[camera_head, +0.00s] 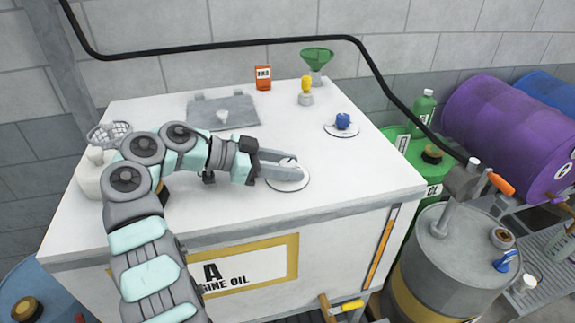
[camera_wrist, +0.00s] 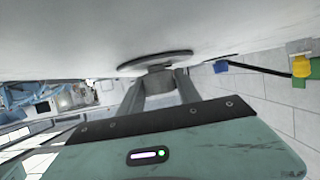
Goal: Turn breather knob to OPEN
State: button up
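A pale grey knob (camera_head: 287,161) stands on a round plate (camera_head: 290,184) on the white tank top. In the wrist view the grey knob (camera_wrist: 159,84) sits between my two fingers, under the dark-rimmed plate (camera_wrist: 150,60). My gripper (camera_head: 291,168) reaches in low from the left with a finger on each side of the knob. The fingers appear to touch its sides; in the wrist view my gripper (camera_wrist: 160,88) shows no clear gap. Markings on the plate are too small or hidden to read, so the knob's setting cannot be told.
A blue knob (camera_head: 343,121) on another round plate stands behind right. A yellow-topped fitting (camera_head: 306,90), green funnel (camera_head: 316,62), red can (camera_head: 263,78) and grey hatch (camera_head: 222,110) are farther back. A black hose (camera_head: 230,43) arches behind. The tank top's right front is clear.

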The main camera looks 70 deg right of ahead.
aim_at(280, 165)
jog(key=o, duration=0.3)
jog(key=shift+o, duration=0.2)
jog(key=shift+v, duration=3.8)
jog(key=shift+s+r, duration=0.1)
